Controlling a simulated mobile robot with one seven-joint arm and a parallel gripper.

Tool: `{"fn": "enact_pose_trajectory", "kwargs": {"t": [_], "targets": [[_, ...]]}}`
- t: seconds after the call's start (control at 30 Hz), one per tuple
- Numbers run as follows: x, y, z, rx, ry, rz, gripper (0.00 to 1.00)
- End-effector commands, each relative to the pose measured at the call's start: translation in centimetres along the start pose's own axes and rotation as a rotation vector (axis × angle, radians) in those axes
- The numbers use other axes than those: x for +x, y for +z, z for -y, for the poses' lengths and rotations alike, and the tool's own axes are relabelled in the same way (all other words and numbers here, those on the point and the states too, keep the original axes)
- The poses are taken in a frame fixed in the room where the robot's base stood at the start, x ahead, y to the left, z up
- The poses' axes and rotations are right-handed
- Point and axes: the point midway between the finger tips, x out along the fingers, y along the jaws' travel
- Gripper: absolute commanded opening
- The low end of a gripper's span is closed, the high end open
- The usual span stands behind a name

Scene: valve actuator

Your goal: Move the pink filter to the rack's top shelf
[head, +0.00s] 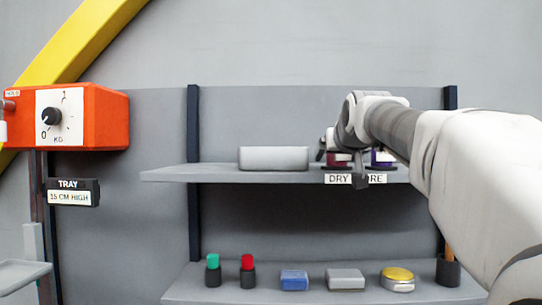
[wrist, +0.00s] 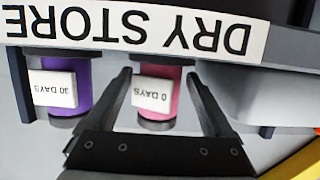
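The pink filter (wrist: 172,96) has a dark cap and a white "0 DAYS" tag. In the wrist view, which is upside down, it stands between the two spread fingers of my gripper (wrist: 158,78), with narrow gaps beside it. In the head view the filter (head: 341,159) is at the rack's top shelf (head: 215,173), behind the "DRY STORE" label (head: 340,179) and partly covered by my gripper (head: 335,152).
A purple filter (wrist: 70,96) tagged "30 DAYS" stands close beside the pink one. A grey box (head: 273,158) is on the same shelf to the left. Several small items, including a blue box (head: 294,280), sit on the lower shelf (head: 205,293). The top shelf's left end is bare.

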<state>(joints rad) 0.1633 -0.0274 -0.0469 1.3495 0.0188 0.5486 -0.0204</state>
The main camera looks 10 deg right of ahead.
Motion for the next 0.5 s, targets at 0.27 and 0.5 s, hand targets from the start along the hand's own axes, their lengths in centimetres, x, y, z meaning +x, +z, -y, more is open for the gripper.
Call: {"fn": "enact_pose_trajectory", "kwargs": {"t": [0.27,0.5], "targets": [[0.0,-0.1,0.0,0.000,0.000,0.000,0.87],[-2.4,-0.3,0.0,0.000,0.000,-0.004,0.87]]}}
